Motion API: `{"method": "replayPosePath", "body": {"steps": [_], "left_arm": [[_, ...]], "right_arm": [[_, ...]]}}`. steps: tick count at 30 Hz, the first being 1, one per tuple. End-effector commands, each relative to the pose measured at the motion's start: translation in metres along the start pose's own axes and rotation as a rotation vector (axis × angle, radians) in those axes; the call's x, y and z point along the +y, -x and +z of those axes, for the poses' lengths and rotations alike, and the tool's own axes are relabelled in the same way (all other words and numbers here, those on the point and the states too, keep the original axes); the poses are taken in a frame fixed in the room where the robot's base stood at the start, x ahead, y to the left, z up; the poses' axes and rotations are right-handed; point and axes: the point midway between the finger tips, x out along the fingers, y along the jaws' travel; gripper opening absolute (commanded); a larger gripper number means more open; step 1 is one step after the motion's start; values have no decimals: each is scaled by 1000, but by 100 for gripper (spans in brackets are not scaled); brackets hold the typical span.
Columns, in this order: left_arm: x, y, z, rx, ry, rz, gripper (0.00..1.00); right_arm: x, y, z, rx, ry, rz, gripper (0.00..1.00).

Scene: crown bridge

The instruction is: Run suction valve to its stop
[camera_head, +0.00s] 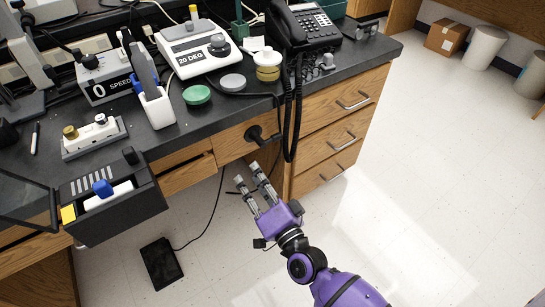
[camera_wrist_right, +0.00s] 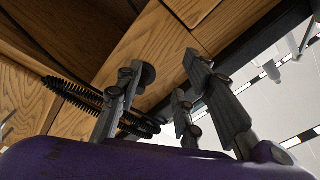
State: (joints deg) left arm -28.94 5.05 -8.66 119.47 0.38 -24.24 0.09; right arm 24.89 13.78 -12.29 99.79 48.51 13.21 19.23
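A black round fitting with a short stub (camera_head: 258,136) sits on the wooden front under the bench top. A black box with a blue knob in a pale slot (camera_head: 103,188) hangs at the bench front on the left. No label shows which of these is the suction valve. My purple right gripper (camera_head: 253,175) is below and close to the black fitting, apart from it in the head view, with its fingers spread and nothing between them. In the right wrist view its fingers (camera_wrist_right: 165,95) point up toward the wooden front, where a dark round part (camera_wrist_right: 147,74) shows partly behind one finger. My left gripper is out of view.
A coiled black phone cord (camera_head: 292,110) hangs over the bench edge beside the fitting; ribbed cord (camera_wrist_right: 75,92) also shows by the fingers in the wrist view. Drawers with metal handles (camera_head: 353,101) are to the right. A black pedal (camera_head: 161,263) lies on the floor.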

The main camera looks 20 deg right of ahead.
Motion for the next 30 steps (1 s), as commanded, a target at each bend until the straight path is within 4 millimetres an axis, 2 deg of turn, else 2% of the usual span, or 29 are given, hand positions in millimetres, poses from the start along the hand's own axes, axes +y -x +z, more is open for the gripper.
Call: {"method": "replayPosePath", "body": {"steps": [1,3,6,9,14,24,30], "left_arm": [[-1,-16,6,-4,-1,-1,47],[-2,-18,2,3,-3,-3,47],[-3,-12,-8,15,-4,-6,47],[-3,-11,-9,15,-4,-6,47],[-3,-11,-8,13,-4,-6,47],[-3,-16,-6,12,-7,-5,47],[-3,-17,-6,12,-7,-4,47]], "right_arm": [[16,-14,-6,64,-110,-16,35],[23,-21,-27,158,-261,-28,35],[33,-13,-54,272,-429,-21,35],[38,-9,-69,341,-521,-27,35],[39,-18,-76,358,-548,-37,35],[43,-67,-93,355,-543,-37,35],[44,-79,-98,354,-542,-34,35]]}}
